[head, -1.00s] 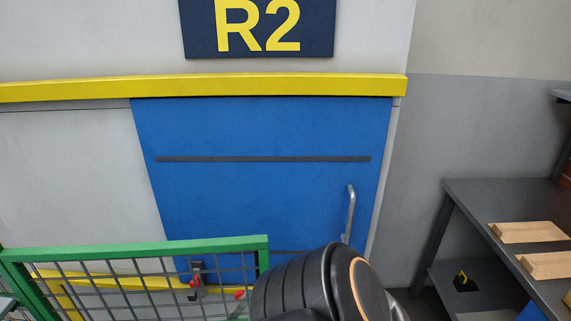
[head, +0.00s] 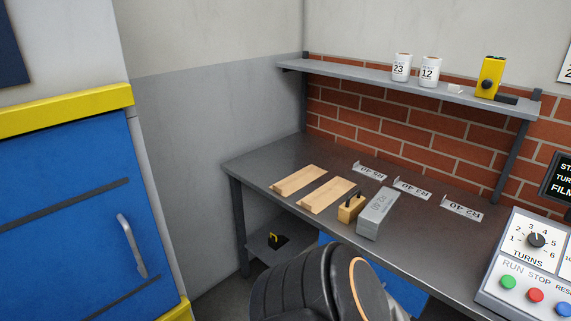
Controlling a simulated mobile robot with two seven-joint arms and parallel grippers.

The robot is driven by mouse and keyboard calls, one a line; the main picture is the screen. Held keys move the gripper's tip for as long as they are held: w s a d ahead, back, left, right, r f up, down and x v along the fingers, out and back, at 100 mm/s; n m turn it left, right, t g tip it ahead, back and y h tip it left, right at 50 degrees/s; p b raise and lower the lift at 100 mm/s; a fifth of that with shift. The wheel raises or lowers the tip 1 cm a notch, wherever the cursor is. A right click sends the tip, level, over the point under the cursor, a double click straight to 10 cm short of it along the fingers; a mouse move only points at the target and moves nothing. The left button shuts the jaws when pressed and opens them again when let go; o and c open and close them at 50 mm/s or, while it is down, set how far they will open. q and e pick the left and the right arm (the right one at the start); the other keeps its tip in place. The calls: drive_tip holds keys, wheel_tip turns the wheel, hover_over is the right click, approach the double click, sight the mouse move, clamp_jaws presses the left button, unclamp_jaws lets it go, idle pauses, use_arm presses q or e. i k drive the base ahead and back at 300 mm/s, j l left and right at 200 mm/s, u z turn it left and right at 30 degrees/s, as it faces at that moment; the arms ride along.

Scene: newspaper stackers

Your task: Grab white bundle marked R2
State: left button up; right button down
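No white bundle marked R2 shows in the head view. The blue door (head: 75,215) that stood below the R2 sign is at the left edge, shut, with a vertical handle (head: 131,245). Only a dark corner of the sign (head: 12,50) shows at the top left. A grey block (head: 378,213) with small lettering, too small to read surely, lies on the workbench (head: 262,162). A dark rounded part of my own body is at the bottom middle. Neither gripper is in view.
On the bench are two wooden pieces (head: 299,180), a small wooden block with a dark handle (head: 350,208) and several label plates (head: 461,208). Two white cups (head: 401,67) and a yellow device (head: 490,76) stand on the shelf (head: 356,76). A control panel (head: 530,265) is at right.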

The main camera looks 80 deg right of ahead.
sight(374, 219)
drive_tip(key=z, duration=3.3)
